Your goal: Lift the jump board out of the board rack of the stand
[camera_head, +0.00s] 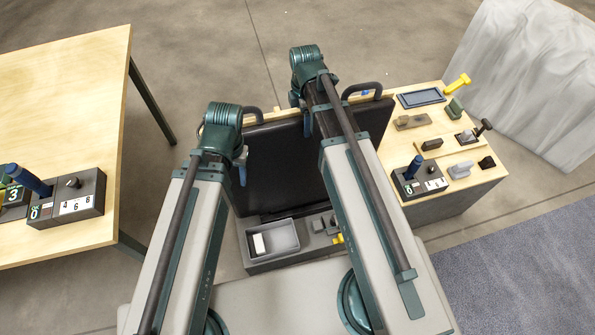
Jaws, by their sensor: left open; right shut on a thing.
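The jump board (275,158) is a large dark panel with black loop handles along its top edge. It stands between my two arms, behind the grey tray of the stand (262,268); my arms cover its sides. Whether its lower edge sits in the rack is unclear. My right gripper (308,122) is at the board's upper edge and shut on it, though the exact hold is partly hidden by my arm. My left gripper (241,172) is open at the board's left side; I cannot tell whether it touches the board.
A white block (259,243) lies in the grey tray. A wooden counter (385,150) on the right carries several small devices and a yellow-handled tool (458,84). A wooden table (70,90) with numbered boxes stands left. A pale slab (530,75) is at far right.

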